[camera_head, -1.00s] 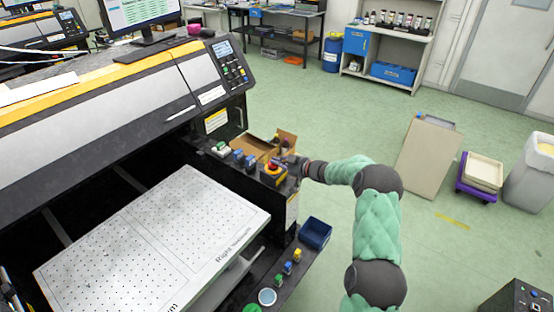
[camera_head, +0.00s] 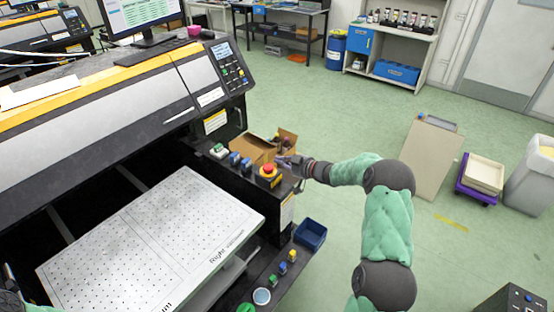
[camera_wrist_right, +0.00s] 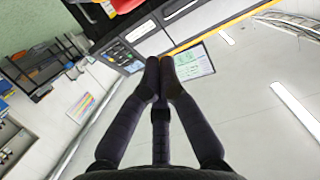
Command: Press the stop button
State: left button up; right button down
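The stop button (camera_head: 268,170) is a red mushroom cap on a yellow base, at the right end of the printer's front control ledge. My right gripper (camera_head: 281,160) is just behind and to the right of it in the head view, its fingertips small and hard to make out. In the right wrist view the two dark fingers (camera_wrist_right: 160,62) meet at their tips with nothing between them. A red shape, probably the button (camera_wrist_right: 127,4), shows at the top edge of that view, apart from the fingertips. My left gripper is not in view; only a bit of my left arm shows at lower left.
A blue bin (camera_head: 310,234) and a white perforated bed (camera_head: 150,240) are in front. The floor to the right is mostly open.

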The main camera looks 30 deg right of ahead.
jog(key=v, duration=0.5)
jog(key=shift+s+r+p, duration=0.2)
jog(key=shift+s+p, duration=0.1)
jog(key=shift+s, duration=0.05)
